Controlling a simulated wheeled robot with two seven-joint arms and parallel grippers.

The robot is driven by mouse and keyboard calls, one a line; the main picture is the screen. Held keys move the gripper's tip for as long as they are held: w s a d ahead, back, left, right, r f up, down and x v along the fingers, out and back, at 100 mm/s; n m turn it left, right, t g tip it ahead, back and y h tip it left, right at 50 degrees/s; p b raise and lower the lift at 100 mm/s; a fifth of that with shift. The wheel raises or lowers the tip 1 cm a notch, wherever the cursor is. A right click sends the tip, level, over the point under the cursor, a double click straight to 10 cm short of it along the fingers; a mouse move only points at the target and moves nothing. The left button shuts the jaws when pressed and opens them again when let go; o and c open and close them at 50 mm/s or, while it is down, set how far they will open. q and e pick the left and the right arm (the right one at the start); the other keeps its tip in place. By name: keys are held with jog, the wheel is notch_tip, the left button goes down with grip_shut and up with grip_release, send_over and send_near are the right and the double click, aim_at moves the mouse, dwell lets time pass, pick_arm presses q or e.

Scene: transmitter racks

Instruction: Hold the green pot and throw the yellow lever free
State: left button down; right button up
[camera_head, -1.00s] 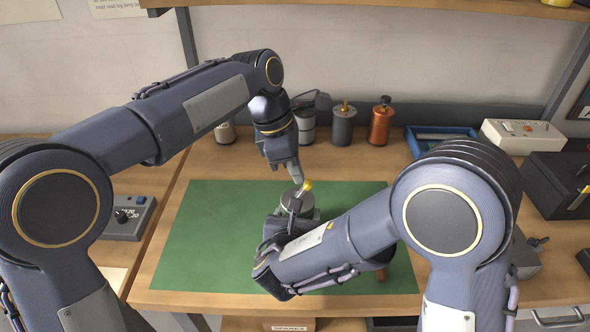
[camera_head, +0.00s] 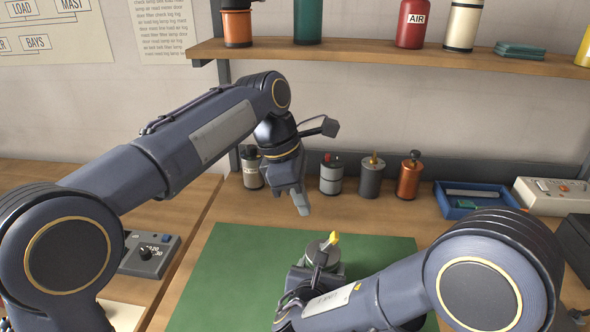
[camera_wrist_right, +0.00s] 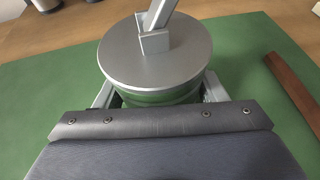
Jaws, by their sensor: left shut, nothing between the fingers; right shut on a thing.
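The pot (camera_head: 325,257) stands on the green mat, with a round grey metal lid; in the right wrist view its green body (camera_wrist_right: 160,97) shows below the lid. A lever with a yellow tip (camera_head: 334,239) rises from a bracket on the lid, leaning to the right; its grey shaft (camera_wrist_right: 158,14) leaves the top of the right wrist view. My right gripper (camera_wrist_right: 160,92) is shut on the pot, a finger on each side. My left gripper (camera_head: 303,207) is shut and empty, above and left of the lever, apart from it.
Several canisters, including an orange one (camera_head: 409,178), stand behind the mat (camera_head: 230,270). A blue tray (camera_head: 474,198) and a pale switch box (camera_head: 553,194) sit at the back right. A grey dial box (camera_head: 150,255) is at left. A shelf (camera_head: 400,54) spans above. A brown bar (camera_wrist_right: 293,84) lies right of the pot.

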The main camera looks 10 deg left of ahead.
aim_at(334, 234)
pick_arm(q)
jog(key=v, duration=0.8)
jog(key=shift+d+r, duration=0.2)
jog(key=shift+d, duration=0.05)
jog(key=c, duration=1.9)
grip_release()
jog(key=shift+d+f, duration=0.1)
jog(key=shift+f, duration=0.1)
jog(key=shift+c, duration=0.2)
jog(key=o, duration=0.7)
jog(key=d+f, duration=0.4)
jog(key=f, duration=0.1)
jog(key=shift+h, duration=0.4)
jog(key=x, duration=1.2)
